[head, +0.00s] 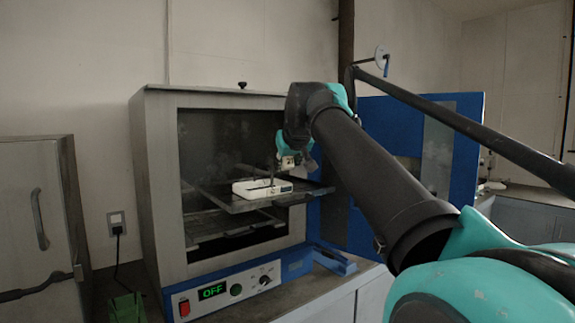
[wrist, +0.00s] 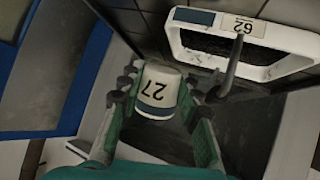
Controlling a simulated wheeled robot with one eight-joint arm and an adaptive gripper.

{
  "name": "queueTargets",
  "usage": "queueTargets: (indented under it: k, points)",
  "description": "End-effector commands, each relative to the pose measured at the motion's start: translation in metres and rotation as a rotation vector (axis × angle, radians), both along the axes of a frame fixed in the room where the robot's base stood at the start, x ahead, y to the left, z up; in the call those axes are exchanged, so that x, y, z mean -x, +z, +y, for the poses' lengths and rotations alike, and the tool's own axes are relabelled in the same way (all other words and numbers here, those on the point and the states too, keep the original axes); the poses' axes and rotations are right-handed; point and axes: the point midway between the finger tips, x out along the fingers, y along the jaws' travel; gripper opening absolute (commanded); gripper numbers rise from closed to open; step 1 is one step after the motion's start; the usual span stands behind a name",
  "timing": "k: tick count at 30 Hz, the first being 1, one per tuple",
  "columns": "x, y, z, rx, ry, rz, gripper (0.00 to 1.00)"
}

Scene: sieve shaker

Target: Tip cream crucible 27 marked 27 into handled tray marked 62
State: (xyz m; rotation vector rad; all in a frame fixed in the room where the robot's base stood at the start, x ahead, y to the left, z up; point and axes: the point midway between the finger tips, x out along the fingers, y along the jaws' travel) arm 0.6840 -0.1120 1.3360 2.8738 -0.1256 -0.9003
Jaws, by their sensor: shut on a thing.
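My gripper (wrist: 160,92) is shut on the cream crucible 27 (wrist: 158,84), with one finger on each side of it. The crucible's 27 label and a dark blue band face the wrist camera. The crucible's contents are not visible.
The oven (head: 160,180) is open, and its blue door (head: 440,150) stands to the right. The dark shelf (head: 235,206) carries the tray. Its display reads OFF (head: 212,292). A grey cabinet (head: 35,220) stands at left. The oven's interior above the tray is empty.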

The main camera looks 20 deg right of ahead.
Motion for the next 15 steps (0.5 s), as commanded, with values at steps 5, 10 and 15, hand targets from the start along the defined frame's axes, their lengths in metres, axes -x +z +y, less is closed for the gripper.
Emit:
queueTargets:
  k: [5,10,15]
  points:
    - [-0.001,0.0002,0.0002,-0.022,0.0,-0.079,0.04]
    - [-0.0013,0.0006,0.0003,-0.022,0.0,-0.079,0.04]
    - [-0.0021,0.0002,0.0009,-0.037,0.001,-0.132,0.04]
